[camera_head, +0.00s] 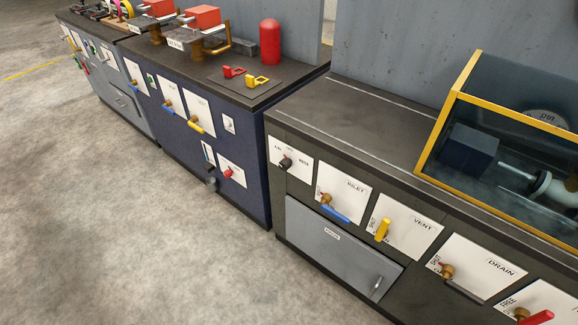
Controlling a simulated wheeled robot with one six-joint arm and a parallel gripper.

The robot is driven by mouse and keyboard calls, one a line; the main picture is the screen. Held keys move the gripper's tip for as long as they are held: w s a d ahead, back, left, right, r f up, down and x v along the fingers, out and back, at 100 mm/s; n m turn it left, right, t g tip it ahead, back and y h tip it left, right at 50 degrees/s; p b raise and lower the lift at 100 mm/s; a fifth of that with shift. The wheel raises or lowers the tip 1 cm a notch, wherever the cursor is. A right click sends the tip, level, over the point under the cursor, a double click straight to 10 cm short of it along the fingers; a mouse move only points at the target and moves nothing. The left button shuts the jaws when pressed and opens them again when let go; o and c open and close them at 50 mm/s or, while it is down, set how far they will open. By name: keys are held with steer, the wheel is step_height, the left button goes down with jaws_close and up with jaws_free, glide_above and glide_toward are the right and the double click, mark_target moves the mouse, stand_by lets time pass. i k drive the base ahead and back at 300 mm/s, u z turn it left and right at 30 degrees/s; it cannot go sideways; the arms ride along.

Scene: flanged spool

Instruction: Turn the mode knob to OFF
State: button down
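A small dark knob (285,163) sits on a white label plate (291,159) at the upper left of the near cabinet's front. Short words stand around it, too small to read for certain. I cannot tell which word the knob points at. A red knob (228,172) sits on another white plate on the blue cabinet to the left. I cannot tell from the lettering which of the two is the mode knob. My gripper is not in view.
The near cabinet carries INLET (336,215), VENT (383,229) and DRAIN (448,272) valve levers, and a grey drawer (335,255). A yellow-framed clear guard (437,134) stands on top. Red and yellow tags (257,81) lie on the blue cabinet. The floor (110,220) in front is clear.

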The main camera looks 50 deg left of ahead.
mark_target(284, 164)
steer(key=u, duration=1.35)
steer(key=k, duration=1.1)
steer(key=u, duration=0.7)
steer(key=i, duration=1.3)
steer(key=z, duration=0.6)
steer(key=i, duration=0.45)
steer(key=z, duration=0.4)
